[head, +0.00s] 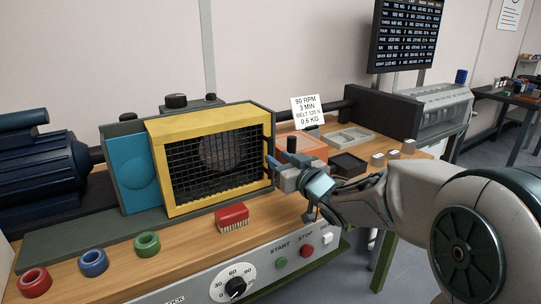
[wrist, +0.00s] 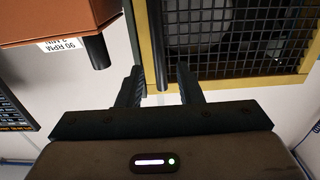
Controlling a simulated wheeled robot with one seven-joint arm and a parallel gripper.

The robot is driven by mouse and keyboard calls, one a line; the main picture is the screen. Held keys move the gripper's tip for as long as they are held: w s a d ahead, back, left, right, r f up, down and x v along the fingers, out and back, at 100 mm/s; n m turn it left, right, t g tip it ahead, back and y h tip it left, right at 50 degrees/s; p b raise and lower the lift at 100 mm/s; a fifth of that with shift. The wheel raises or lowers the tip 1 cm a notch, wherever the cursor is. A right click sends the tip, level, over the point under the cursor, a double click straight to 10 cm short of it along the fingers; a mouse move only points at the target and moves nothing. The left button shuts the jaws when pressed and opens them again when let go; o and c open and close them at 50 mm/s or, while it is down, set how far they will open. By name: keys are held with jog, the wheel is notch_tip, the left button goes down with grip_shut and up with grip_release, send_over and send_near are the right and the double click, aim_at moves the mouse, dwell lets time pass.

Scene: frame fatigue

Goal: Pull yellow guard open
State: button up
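The yellow guard (head: 205,208), a yellow frame with dark mesh, stands upright and looks shut over the front of the machine. In the wrist view the guard (wrist: 240,73) fills the upper right. My gripper (head: 273,163) is at the guard's right edge in the head view. In the wrist view my gripper (wrist: 159,82) is open, its two fingers apart. A slim grey upright bar (wrist: 158,45), seemingly the guard's handle, runs down between the fingers beside the yellow frame edge. I cannot tell whether either finger touches it.
A red brush (head: 232,215) and coloured rings (head: 93,262) lie on the bench in front. The control panel has a dial (head: 236,287).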

aim_at(272, 154)
jog(key=x, duration=0.5)
grip_shut()
